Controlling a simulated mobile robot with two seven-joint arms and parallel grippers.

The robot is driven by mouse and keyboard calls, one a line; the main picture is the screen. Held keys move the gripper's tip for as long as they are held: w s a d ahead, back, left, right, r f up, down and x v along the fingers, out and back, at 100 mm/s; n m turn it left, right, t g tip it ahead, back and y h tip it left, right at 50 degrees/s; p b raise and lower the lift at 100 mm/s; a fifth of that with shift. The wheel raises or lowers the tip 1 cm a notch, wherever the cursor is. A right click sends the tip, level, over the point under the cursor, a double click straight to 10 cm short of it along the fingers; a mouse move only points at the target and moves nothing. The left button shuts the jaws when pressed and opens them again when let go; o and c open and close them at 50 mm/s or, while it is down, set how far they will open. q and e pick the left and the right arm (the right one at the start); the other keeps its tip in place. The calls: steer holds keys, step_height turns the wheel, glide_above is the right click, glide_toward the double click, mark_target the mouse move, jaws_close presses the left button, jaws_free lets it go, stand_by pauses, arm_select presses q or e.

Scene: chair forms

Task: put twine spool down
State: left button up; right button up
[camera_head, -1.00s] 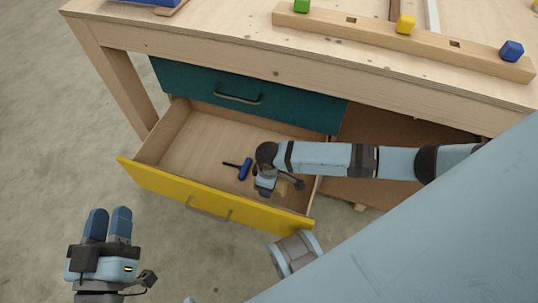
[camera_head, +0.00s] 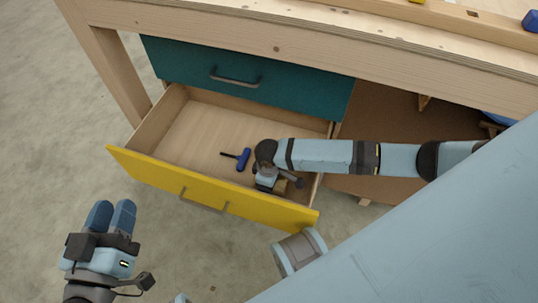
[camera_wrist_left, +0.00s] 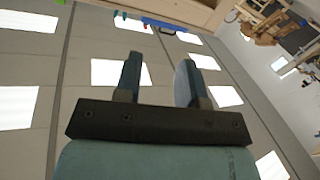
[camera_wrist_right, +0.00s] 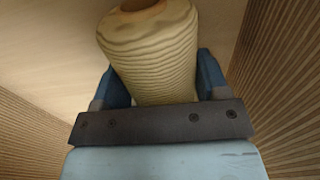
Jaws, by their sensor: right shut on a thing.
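The twine spool (camera_wrist_right: 155,55) is a tan, ridged cylinder with a hole in its end. In the right wrist view it sits between the blue fingers of my right gripper (camera_wrist_right: 160,85), which is shut on it. In the head view my right gripper (camera_head: 268,182) is inside the open yellow-fronted drawer (camera_head: 200,140), at its right side. Only a bit of the spool shows there, and I cannot tell whether it touches the drawer floor. My left gripper (camera_head: 112,215) is open and empty, left of the drawer; its parted fingers show in the left wrist view (camera_wrist_left: 160,80).
The drawer's left half is bare. A brown lower shelf (camera_head: 400,120) is to the right.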

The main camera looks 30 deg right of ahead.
steer(key=shift+f, duration=0.1)
steer(key=o, duration=1)
steer(key=shift+c, duration=0.2)
steer(key=shift+r, duration=0.2)
step_height(320, 180, up, 12)
steer(key=p, duration=0.5)
arm_select(q)
step_height(320, 180, up, 8)
steer(key=t, duration=0.3)
steer(key=shift+s+a+f+n, duration=0.2)
steer(key=shift+a+f+n, duration=0.05)
steer(key=shift+a+n, duration=0.1)
arm_select(e)
steer(key=shift+f, duration=0.1)
